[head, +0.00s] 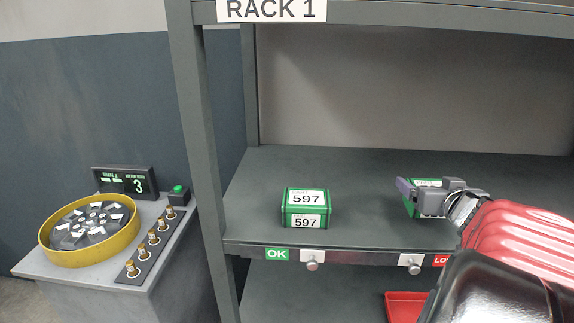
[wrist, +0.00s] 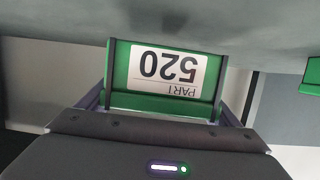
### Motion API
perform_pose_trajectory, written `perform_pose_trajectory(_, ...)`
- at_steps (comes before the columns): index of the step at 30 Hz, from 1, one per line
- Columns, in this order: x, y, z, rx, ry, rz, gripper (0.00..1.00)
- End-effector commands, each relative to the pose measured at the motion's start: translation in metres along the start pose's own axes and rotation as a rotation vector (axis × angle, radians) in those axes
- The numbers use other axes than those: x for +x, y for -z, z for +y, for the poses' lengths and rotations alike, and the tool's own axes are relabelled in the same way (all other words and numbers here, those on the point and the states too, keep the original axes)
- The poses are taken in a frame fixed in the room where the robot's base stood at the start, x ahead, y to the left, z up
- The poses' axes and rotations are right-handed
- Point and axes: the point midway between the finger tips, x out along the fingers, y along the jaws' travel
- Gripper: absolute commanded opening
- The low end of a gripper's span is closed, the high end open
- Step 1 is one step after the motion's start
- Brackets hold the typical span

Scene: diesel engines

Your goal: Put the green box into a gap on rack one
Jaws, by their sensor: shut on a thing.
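The green box (wrist: 118,65) with a white "PART 520" label sits between the two fingers of my gripper (wrist: 165,100), upside down in the wrist view. In the head view my gripper (head: 408,192) is shut on this green box (head: 428,183), mostly hidden behind the fingers, at the right part of the shelf. I cannot tell if the box touches the shelf. Rack one (head: 190,120) has a "RACK 1" sign on top. Its shelf (head: 360,180) is bare between the held box and another green box.
A green box labelled 597 (head: 306,209) stands on the shelf to the left. The front edge carries an "OK" tag (head: 277,254), knobs and a red tag. A red bin (head: 402,308) is below. A console with a yellow-rimmed dial (head: 50,241) stands left of the rack post.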

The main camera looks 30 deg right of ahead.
Motion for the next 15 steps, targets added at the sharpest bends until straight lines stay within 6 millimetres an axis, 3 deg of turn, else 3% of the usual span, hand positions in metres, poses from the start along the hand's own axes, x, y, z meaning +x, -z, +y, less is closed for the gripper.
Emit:
perform_pose_trajectory(9, 0.009, -0.03, 0.0, 0.003, 0.0, 0.0, 0.48)
perform_pose_trajectory(15, 0.01, -0.032, 0.001, 0.0, -0.002, 0.002, 0.48)
